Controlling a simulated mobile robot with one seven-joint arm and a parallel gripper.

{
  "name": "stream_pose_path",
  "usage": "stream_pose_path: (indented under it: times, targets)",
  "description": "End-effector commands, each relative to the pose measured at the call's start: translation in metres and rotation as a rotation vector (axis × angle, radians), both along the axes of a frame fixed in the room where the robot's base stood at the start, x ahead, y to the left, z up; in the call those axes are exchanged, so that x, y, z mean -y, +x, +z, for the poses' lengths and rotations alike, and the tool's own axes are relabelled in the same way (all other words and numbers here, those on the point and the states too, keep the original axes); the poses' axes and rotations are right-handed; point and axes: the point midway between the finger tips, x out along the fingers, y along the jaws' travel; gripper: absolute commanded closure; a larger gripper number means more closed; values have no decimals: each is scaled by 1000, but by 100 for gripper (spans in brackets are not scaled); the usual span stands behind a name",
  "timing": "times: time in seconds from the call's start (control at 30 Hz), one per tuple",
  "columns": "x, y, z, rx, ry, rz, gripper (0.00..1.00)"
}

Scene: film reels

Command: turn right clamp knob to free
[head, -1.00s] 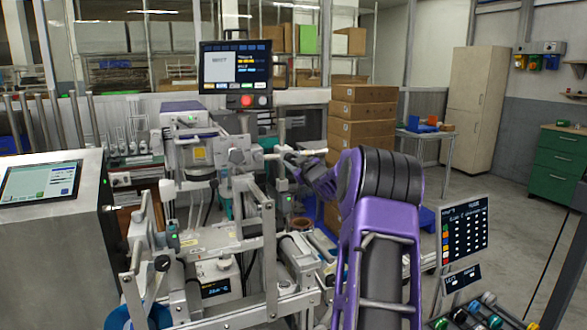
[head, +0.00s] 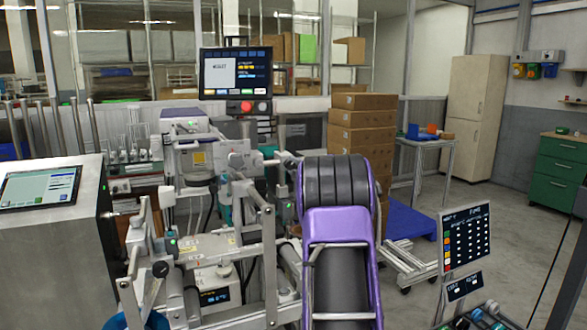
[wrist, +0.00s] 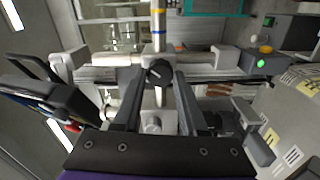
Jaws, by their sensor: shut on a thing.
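In the wrist view a round black clamp knob (wrist: 157,72) with a pale line across its face sits on a light metal cross bar. The two dark fingers of my gripper (wrist: 157,78) stand to its left and right, with their tips closed on its sides. The line on the knob runs at a slant. In the head view my purple arm stretches toward the right end of the grey machine (head: 235,180). It hides my gripper and the held knob there.
A screen with a red button (head: 235,73) stands above the machine. Stacked brown boxes (head: 362,125) stand behind my arm. A sign board (head: 466,239) is at right. A steel cabinet with a tablet (head: 50,245) is at left. Open floor lies at right.

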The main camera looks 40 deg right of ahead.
Motion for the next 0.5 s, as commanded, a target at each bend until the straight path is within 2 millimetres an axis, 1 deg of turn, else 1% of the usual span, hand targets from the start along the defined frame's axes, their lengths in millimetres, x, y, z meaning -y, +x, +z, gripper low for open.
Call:
stream_pose_path:
  times: [0.2, 0.5]
  targets:
    - [-1, 1, 0, -49, -199, 1, 100]
    - [-1, 1, 0, -109, -454, 1, 100]
